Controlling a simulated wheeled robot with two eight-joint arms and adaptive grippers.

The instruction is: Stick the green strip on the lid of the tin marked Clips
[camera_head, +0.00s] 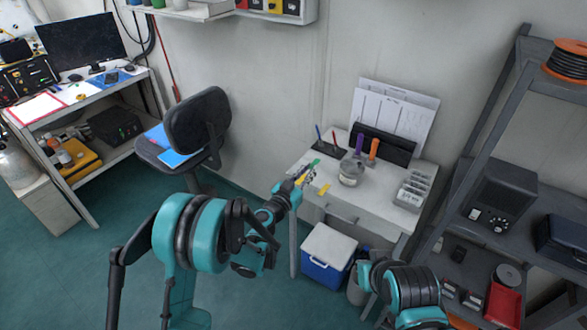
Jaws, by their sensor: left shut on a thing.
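My left gripper (308,173) is over the left part of the white desk, shut on a small green strip (315,163). The strip sticks out past the fingertips. A round grey tin or jar (350,175) stands on the desk to the right of the gripper, apart from it. A rack of small pale boxes (412,190) is at the desk's right end. I cannot read any marking, so I cannot tell which is the Clips tin. Part of my right arm shows at the bottom right; its gripper is not visible.
Yellow strips lie near the gripper, one at the desk's front (323,189). A pen stand (330,150), a purple and an orange marker (373,149) and a black paper holder (398,149) stand behind. A blue cooler (328,255) is below; a grey shelf (470,150) stands right.

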